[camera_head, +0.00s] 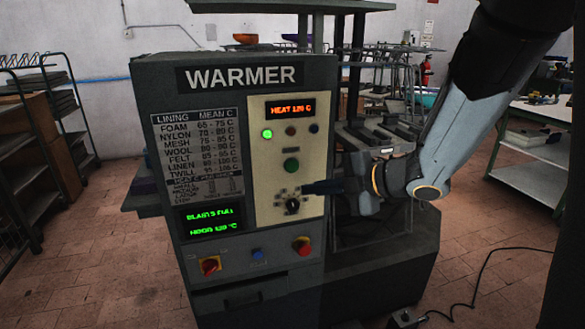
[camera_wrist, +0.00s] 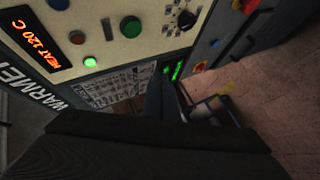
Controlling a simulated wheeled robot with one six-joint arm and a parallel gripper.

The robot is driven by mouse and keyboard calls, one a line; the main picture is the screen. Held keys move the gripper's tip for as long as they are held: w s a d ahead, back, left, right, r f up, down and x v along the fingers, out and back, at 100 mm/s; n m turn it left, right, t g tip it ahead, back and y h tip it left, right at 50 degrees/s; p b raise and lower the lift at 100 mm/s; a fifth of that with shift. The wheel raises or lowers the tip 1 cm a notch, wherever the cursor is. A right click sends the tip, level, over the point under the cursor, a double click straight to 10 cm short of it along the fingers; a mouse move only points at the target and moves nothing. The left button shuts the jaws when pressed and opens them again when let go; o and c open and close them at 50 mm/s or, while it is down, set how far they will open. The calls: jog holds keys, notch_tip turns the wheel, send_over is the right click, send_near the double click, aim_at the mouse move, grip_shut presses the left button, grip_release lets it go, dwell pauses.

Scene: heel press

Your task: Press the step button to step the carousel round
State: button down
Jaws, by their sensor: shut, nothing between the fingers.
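The warmer cabinet (camera_head: 160,100) fills the middle of the head view. Its cream panel (camera_head: 262,185) carries a round green button (camera_head: 291,165) above a black dial knob (camera_head: 292,205); no label reading "step" is legible. In the wrist view the green button (camera_wrist: 131,27) and the knob (camera_wrist: 186,20) are near the top. My gripper (camera_head: 308,188) is shut and empty, its tips pointing left in front of the panel, between button and knob in the picture. Contact with the panel cannot be told. In the wrist view my gripper (camera_wrist: 160,85) points up the picture.
A lit green lamp (camera_head: 267,133) sits below the "HEAT 120 C" display (camera_head: 291,111). Lower on the cabinet are red knobs (camera_head: 210,265) and (camera_head: 302,245) and a blue button (camera_head: 257,255). Grey blocks (camera_head: 385,133) stand behind my wrist. A rack (camera_head: 60,110) is left, a table (camera_head: 540,150) right.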

aim_at(292, 166)
jog(key=shift+w+a, duration=0.1)
jog(key=shift+w+a+b, duration=0.15)
jog(key=shift+w+a, duration=0.25)
jog(key=shift+w, duration=0.95)
jog(key=shift+w+a+b, duration=0.2)
jog(key=shift+w+a, duration=0.15)
jog(key=shift+w, duration=1.05)
jog(key=shift+w+a+b, duration=0.15)
jog(key=shift+w+a, duration=0.25)
jog(key=shift+w, duration=0.95)
jog(key=shift+w, duration=0.1)
jog(key=shift+w+a, duration=0.15)
jog(key=shift+w, duration=0.25)
